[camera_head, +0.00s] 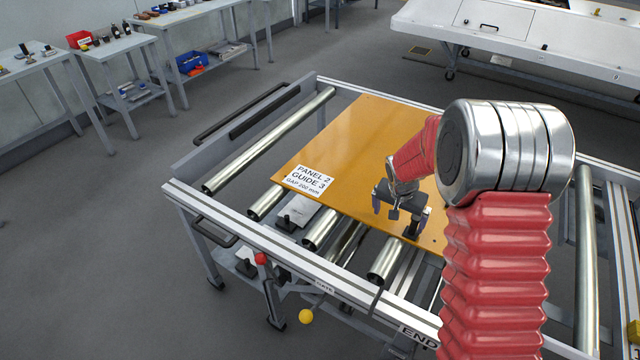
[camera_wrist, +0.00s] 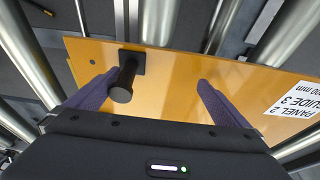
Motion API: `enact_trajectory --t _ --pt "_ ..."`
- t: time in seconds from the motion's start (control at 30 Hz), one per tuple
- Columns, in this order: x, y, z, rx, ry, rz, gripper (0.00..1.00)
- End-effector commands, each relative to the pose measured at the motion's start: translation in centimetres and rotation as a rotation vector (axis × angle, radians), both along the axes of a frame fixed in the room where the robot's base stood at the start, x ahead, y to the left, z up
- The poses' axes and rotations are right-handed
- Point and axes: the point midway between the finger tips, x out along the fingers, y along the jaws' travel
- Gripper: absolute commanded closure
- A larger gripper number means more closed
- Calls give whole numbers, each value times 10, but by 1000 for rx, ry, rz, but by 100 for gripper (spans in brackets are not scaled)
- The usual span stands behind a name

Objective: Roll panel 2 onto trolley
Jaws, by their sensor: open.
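Panel 2 (camera_head: 345,150) is a flat orange-yellow board with a white label (camera_head: 308,180); it lies on metal rollers in a grey frame. It also shows in the wrist view (camera_wrist: 175,72). A black upright knob (camera_wrist: 125,78) stands on the panel near its edge. My gripper (camera_head: 401,208) is open above the panel by that edge. In the wrist view my fingers (camera_wrist: 152,88) are spread, with the knob between them, nearer the left finger. I see no contact. Which part of the roller frame (camera_head: 290,248) is the trolley, I cannot tell.
A bare roller (camera_head: 270,140) and black push bar (camera_head: 240,112) lie at the frame's left end. A red-knobbed lever (camera_head: 260,258) and yellow ball (camera_head: 305,316) are at the front. Work tables (camera_head: 130,45) stand behind left; a white bench (camera_head: 525,45) stands behind right.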

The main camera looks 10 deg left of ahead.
Motion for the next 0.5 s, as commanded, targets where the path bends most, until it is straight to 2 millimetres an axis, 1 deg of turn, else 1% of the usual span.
enact_trajectory --t 0.1,0.5 --pt "6 12 0 0 -1 3 0" --pt "23 47 0 0 -1 3 0"
